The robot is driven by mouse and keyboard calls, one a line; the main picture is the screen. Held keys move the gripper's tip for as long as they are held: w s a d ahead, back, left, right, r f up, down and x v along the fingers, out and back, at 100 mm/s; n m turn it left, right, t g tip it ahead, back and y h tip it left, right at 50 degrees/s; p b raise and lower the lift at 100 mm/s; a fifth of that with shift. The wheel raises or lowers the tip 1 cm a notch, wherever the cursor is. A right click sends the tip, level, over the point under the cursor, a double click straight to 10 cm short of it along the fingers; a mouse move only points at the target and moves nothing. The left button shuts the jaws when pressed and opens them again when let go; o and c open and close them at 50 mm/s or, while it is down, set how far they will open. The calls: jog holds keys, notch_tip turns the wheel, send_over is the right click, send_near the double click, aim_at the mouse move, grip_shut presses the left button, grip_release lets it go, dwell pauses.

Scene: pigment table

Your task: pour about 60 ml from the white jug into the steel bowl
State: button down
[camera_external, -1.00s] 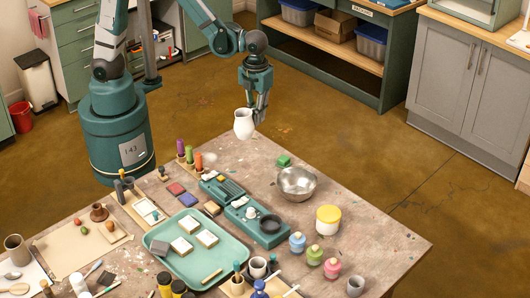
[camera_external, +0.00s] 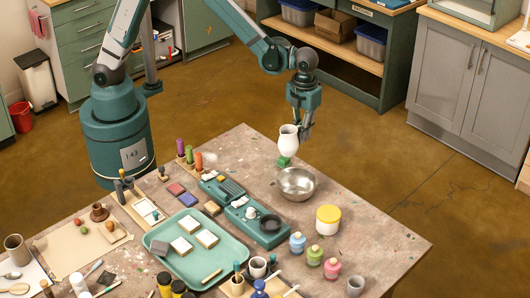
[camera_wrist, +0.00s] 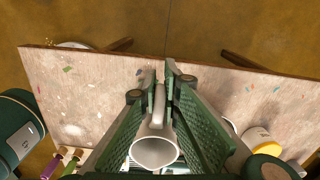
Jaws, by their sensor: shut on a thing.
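The white jug (camera_external: 288,140) hangs upright from my gripper (camera_external: 304,134), above the table and just behind and left of the steel bowl in the external view. My gripper is shut on its handle. In the wrist view the jug (camera_wrist: 154,152) shows its open mouth, with the handle between my gripper's fingers (camera_wrist: 162,90). I cannot tell how full it is. The steel bowl (camera_external: 297,184) stands on the table near its far edge, apart from the jug, and looks empty. In the wrist view my fingers hide most or all of the bowl.
A teal scale-like device (camera_external: 258,228) is left of the bowl. A yellow-lidded white jar (camera_external: 327,220) and small colored bottles (camera_external: 297,243) stand in front. The table's right side is clear.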

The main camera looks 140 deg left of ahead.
jog(key=w+a+f+b, duration=0.1)
jog(key=w+a+f, duration=0.1)
jog(key=w, duration=0.5)
jog(key=w+a+f+m+b, duration=0.1)
jog(key=w+a+f, duration=0.2)
jog(key=w, duration=0.4)
jog(key=shift+w+a, duration=0.15)
jog(key=shift+w, duration=0.1)
jog(key=d+r+t+y, duration=0.1)
jog(key=d+r+y, duration=0.6)
jog(key=r+y, duration=0.3)
jog(key=shift+s+r+y+p, duration=0.4)
jog(key=shift+s+r+p, duration=0.05)
jog(key=shift+r, duration=0.1)
jog(key=shift+s+d+f+t+y+b, duration=0.1)
jog(key=shift+d+t+y+b, duration=0.1)
jog(key=shift+d+y+b, duration=0.55)
jog(key=shift+s+d+f+t+y+b, duration=0.1)
jog(key=shift+d+t+y+b, duration=0.15)
jog(key=shift+y+b, duration=0.75)
dwell(1.3)
jog(key=shift+d+r+y+b, duration=0.2)
jog(key=shift+d+y+b, duration=0.1)
jog(key=shift+d+b, duration=0.15)
jog(key=shift+d+r+y+b, duration=0.2)
jog(key=shift+d+y+b, duration=0.1)
jog(key=shift+d, duration=0.2)
jog(key=shift+a, duration=0.1)
